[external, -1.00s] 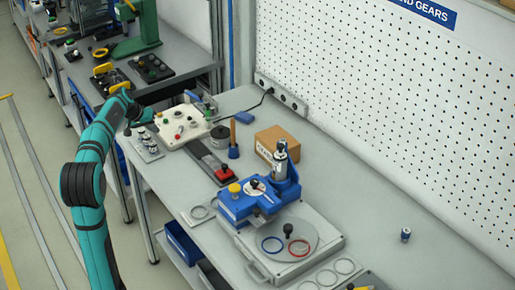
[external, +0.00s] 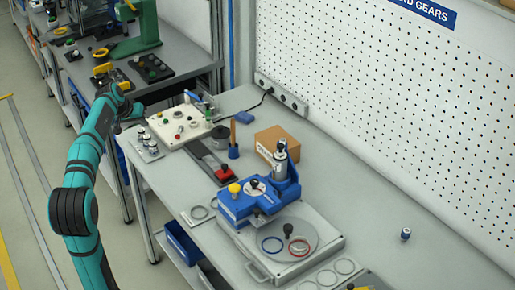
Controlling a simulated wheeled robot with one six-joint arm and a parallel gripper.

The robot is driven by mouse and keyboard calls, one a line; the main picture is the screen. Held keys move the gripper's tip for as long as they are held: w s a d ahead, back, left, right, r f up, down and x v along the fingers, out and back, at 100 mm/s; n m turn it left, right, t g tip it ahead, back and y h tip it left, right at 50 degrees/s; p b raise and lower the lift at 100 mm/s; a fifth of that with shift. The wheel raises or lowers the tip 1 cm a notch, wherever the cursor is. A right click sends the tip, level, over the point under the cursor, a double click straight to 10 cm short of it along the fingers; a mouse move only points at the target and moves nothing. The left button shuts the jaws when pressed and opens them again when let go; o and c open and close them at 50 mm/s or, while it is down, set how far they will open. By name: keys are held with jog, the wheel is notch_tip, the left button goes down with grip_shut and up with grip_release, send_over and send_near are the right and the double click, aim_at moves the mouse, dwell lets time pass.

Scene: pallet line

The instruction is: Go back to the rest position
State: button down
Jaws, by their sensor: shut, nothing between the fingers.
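My gripper (external: 134,112) is small and dark in the external view, at the end of my teal arm. It is shut and holds nothing. The exact gap and height are hard to tell.
Small metal parts (external: 148,146) stand just below my gripper. A blue press fixture (external: 238,205), a cardboard box (external: 276,140) and a grey plate with coloured rings (external: 300,265) stand further right. A second bench lies behind. The aisle floor at left is clear.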

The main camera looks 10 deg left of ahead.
jog(key=s+d+r+t+y, duration=0.1)
jog(key=s+d+r+t, duration=0.1)
jog(key=s, duration=0.9)
jog(key=s+d+r+t+y, duration=0.1)
jog(key=s+t, duration=0.4)
jog(key=s, duration=0.6)
jog(key=s+d+r+t+y, duration=0.1)
jog(key=s+d+r+t, duration=0.2)
jog(key=s, duration=0.8)
jog(key=shift+d+r+t, duration=0.35)
jog(key=shift+t, duration=0.25)
